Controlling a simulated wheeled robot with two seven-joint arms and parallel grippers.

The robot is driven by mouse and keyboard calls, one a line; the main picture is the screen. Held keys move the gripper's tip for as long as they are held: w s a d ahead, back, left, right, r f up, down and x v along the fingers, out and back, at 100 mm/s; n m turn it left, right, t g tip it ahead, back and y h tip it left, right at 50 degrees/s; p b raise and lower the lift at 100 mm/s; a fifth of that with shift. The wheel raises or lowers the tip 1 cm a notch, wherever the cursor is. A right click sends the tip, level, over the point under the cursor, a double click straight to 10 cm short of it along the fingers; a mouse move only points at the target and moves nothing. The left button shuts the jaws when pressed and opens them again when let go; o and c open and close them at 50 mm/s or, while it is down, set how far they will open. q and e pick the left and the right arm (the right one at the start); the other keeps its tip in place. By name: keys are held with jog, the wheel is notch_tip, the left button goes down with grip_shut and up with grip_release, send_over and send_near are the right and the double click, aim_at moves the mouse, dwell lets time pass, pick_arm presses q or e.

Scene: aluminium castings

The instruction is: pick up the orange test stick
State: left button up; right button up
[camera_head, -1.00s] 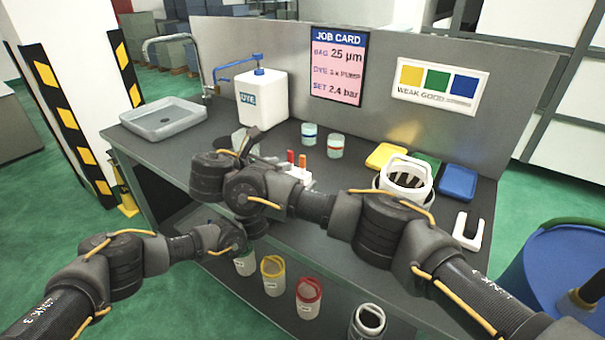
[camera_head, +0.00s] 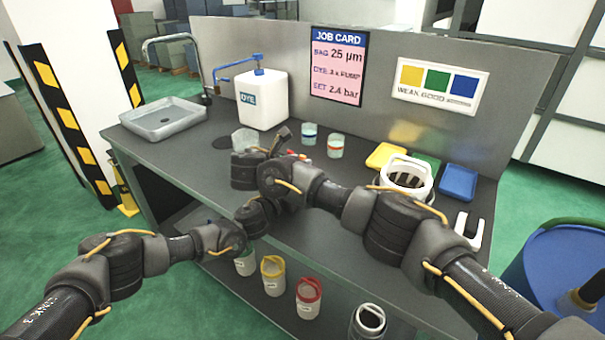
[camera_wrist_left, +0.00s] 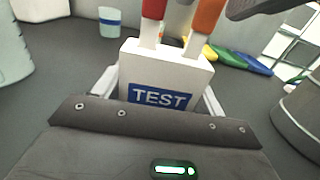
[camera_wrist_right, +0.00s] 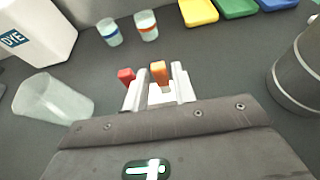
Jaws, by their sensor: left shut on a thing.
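A white block marked TEST (camera_wrist_left: 165,75) sits between the fingers of my left gripper (camera_wrist_left: 160,80), which is shut on it. A red stick (camera_wrist_left: 154,10) and the orange test stick (camera_wrist_left: 207,14) stand upright in the block. In the right wrist view, my right gripper (camera_wrist_right: 158,78) is open. Its two fingers stand on either side of the orange test stick (camera_wrist_right: 158,71), with narrow gaps; I cannot tell whether either finger touches it. The red stick (camera_wrist_right: 126,75) is just left of the fingers.
A clear cup (camera_wrist_right: 55,97) is left of the right gripper. Two small cups (camera_head: 309,134) (camera_head: 335,147) stand behind. The white dye container (camera_head: 265,100) is at back left, a white bucket (camera_head: 428,180) at right.

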jog(key=shift+x, duration=1.2)
grip_shut()
jog(key=shift+r, duration=0.1)
notch_tip(320, 180, up, 10)
pick_arm(q)
jog(key=o, duration=1.1)
jog(key=shift+c, duration=0.2)
